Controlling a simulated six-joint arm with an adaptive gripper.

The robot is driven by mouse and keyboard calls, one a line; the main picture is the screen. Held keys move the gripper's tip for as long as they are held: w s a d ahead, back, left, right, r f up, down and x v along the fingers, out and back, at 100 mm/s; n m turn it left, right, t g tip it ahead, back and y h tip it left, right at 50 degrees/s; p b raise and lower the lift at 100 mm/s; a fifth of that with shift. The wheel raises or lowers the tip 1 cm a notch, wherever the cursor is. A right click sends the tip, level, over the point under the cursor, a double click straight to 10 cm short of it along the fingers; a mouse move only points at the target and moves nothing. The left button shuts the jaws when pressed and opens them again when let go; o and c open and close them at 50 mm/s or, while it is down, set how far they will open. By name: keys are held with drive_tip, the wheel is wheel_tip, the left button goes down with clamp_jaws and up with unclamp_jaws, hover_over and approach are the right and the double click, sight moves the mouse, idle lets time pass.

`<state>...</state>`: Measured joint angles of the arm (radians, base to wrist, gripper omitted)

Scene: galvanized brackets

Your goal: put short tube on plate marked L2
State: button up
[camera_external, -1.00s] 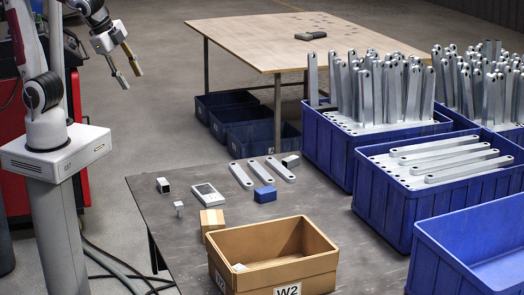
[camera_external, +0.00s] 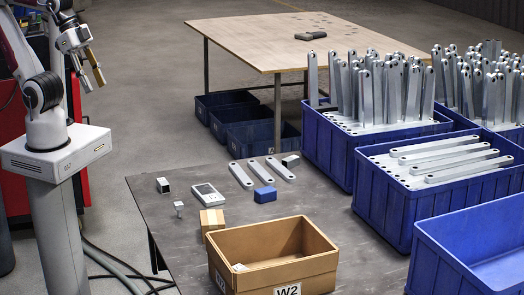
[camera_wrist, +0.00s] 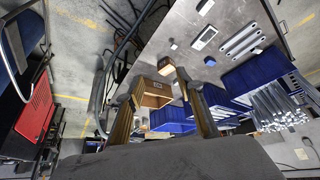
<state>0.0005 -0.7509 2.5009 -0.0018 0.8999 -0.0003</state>
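My gripper (camera_external: 94,87) is raised at the upper left of the external view, away from the dark table, open and empty. Its two fingers stand apart in the wrist view (camera_wrist: 160,95). A small whitish piece with a dark, hollow-looking face (camera_external: 163,185) lies near the table's left edge. A similar small piece (camera_external: 290,160) lies at the far end, beside three flat metal bars (camera_external: 257,171). I cannot tell which of them is the short tube. No L2 marking is readable, so I cannot tell which plate is meant.
On the dark table (camera_external: 160,215) are a handheld device (camera_external: 207,195), a blue block (camera_external: 265,194), a small post-like part (camera_external: 179,207) and a cardboard block (camera_external: 212,220). An open carton marked W2 (camera_external: 290,275) stands at the front. Blue crates (camera_external: 385,215) of metal brackets stand at right.

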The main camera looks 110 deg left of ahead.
drive_tip(key=shift+o, duration=0.5)
drive_tip(key=w+a+f+m+g+y, duration=0.25)
drive_tip(key=w+a+m+y, duration=0.25)
drive_tip(key=w+a, duration=0.9)
drive_tip(key=w+a+f+m+g+y, duration=0.25)
drive_tip(key=w+a+m+y, duration=0.2)
drive_tip(key=w+a, duration=0.9)
drive_tip(key=w+a+f+m+t+y, duration=0.2)
drive_tip(key=w+a+f+m, duration=0.25)
drive_tip(key=a+f, duration=0.55)
drive_tip(key=w+a+f+m+t+y, duration=0.1)
drive_tip(key=w+a+f+m, duration=0.5)
drive_tip(key=f, duration=0.5)
drive_tip(key=m+t, duration=0.2)
drive_tip(key=m, duration=0.1)
approach(289, 160)
drive_tip(key=shift+x, duration=1.2)
drive_tip(key=shift+w, duration=0.1)
drive_tip(key=shift+a+n+g, duration=0.1)
drive_tip(key=shift+n+g, duration=0.2)
drive_tip(key=shift+x, duration=1.2)
